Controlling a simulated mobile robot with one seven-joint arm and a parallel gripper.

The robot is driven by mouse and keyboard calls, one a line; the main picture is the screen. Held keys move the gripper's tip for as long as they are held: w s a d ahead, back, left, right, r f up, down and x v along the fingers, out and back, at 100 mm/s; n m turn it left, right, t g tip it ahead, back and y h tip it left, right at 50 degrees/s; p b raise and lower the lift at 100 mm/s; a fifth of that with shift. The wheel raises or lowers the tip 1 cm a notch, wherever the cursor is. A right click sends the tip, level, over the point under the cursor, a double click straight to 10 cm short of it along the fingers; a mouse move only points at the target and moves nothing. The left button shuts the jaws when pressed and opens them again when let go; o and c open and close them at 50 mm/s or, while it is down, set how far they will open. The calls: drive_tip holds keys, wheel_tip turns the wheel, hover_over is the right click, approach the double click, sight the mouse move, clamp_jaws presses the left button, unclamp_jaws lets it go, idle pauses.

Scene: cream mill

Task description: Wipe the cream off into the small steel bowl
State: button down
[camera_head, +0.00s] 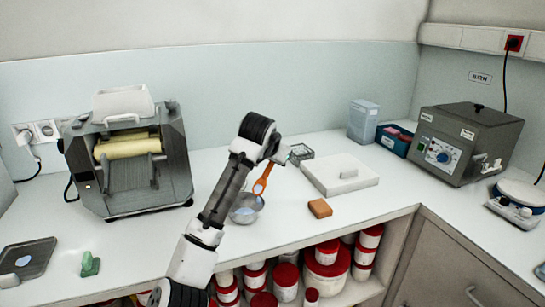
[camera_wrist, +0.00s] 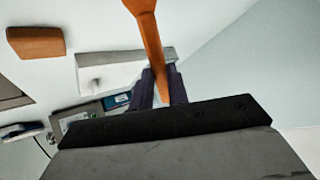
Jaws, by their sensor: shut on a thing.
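My gripper (camera_head: 272,161) is shut on an orange spatula (camera_head: 262,182), partly hidden by my arm in the head view. The spatula points down, its lower end over the small steel bowl (camera_head: 236,216); I cannot tell whether it touches the bowl. The bowl stands on the counter with a pale bluish patch inside. In the wrist view the orange spatula (camera_wrist: 147,30) runs up from between the dark fingers (camera_wrist: 160,88), and its far end is out of frame. The bowl is not visible there. Cream on the spatula cannot be made out.
The grey mill (camera_head: 170,150) with a yellowish roller stands left. An orange-brown block (camera_head: 320,208), a white slab (camera_head: 340,178) and a small square dish (camera_head: 300,152) lie right of the bowl. A grey bath unit (camera_head: 465,140) stands far right. Bare counter (camera_head: 370,200) lies front right.

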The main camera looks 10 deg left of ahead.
drive_tip(key=shift+r+p, duration=2.65)
drive_tip(key=shift+r, duration=0.4)
drive_tip(key=shift+f, duration=0.15)
